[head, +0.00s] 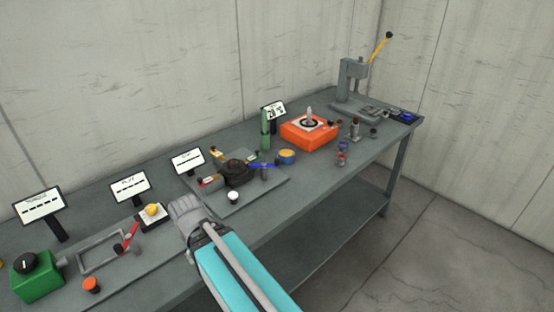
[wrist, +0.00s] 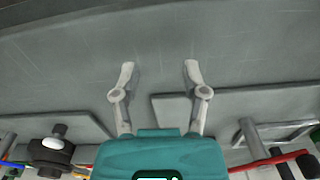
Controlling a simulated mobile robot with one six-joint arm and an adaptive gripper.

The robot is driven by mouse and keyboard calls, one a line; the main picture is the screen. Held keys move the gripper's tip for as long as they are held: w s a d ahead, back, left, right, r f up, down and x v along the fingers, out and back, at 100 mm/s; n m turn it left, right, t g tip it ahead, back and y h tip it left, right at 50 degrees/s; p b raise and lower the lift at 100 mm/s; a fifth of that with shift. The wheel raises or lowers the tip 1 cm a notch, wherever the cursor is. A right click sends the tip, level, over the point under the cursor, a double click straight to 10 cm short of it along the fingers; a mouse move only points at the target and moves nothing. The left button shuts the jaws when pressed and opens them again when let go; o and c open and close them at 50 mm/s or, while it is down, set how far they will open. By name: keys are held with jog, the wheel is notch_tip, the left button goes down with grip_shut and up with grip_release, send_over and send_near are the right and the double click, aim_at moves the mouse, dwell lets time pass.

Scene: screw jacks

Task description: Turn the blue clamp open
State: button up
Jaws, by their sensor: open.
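The blue clamp shows as a thin blue bar (head: 264,165) beside a dark round part (head: 237,172) on a grey plate, right of my gripper in the head view. In the wrist view, a bit of the blue bar (wrist: 12,165) shows at the lower left edge, by the dark round part (wrist: 52,152). My gripper (wrist: 158,68) is open and empty, its two fingers apart over bare grey surface. In the head view my arm hides the fingertips. The gripper is apart from the blue clamp.
Red (head: 210,182) and yellow (head: 217,153) pieces sit around the dark round part. A white-topped knob (head: 233,196) stands near the plate's front. A green post (head: 265,130) and orange box (head: 310,133) stand farther along. A grey frame with a red handle (head: 130,237) lies left.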

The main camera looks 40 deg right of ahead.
jog(key=shift+o, duration=0.7)
jog(key=shift+w+d+r, duration=0.25)
jog(key=shift+w+d, duration=0.05)
jog(key=w+d+r+p, duration=0.4)
jog(key=w+d+p, duration=0.1)
jog(key=d, duration=0.2)
jog(key=t+p, duration=0.5)
jog(key=p, duration=0.7)
send_near(277, 159)
jog(key=v, duration=0.4)
jog(key=shift+w+d+n, duration=0.3)
jog(key=shift+n, duration=0.1)
jog(key=shift+f, duration=0.2)
jog(key=b+x, duration=0.8)
jog(key=x, duration=0.1)
jog(key=b+x, duration=0.4)
jog(key=shift+s+a+f+b, duration=0.1)
jog(key=shift+a+f+b, duration=0.15)
jog(key=shift+f+b, duration=0.15)
